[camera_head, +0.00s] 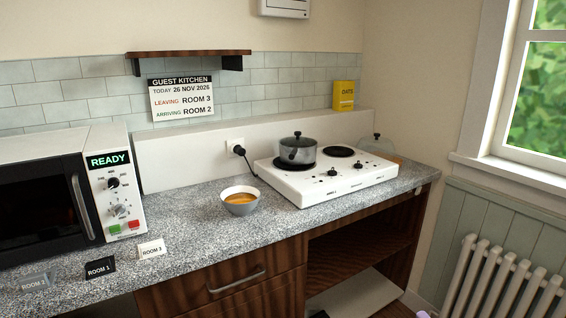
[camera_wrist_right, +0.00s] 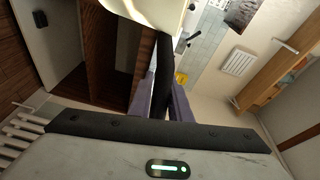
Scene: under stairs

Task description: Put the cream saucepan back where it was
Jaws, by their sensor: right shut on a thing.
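In the right wrist view a cream saucepan (camera_wrist_right: 155,10) shows partly at the top edge, with its dark handle (camera_wrist_right: 164,62) running down from it. My right gripper (camera_wrist_right: 163,95) has its purple fingers shut on that handle. Most of the pan is cut off by the frame. In the head view the cream saucepan is not seen; only a small purple bit of my right gripper (camera_head: 423,314) shows at the bottom edge. My left gripper is not in view.
A dark pot with a lid (camera_head: 298,150) stands on the white hob (camera_head: 330,182). A bowl of soup (camera_head: 240,201), a microwave (camera_head: 60,195) and room cards are on the counter. Below is an open cabinet with a wooden shelf (camera_head: 345,245). A radiator (camera_head: 505,280) stands right.

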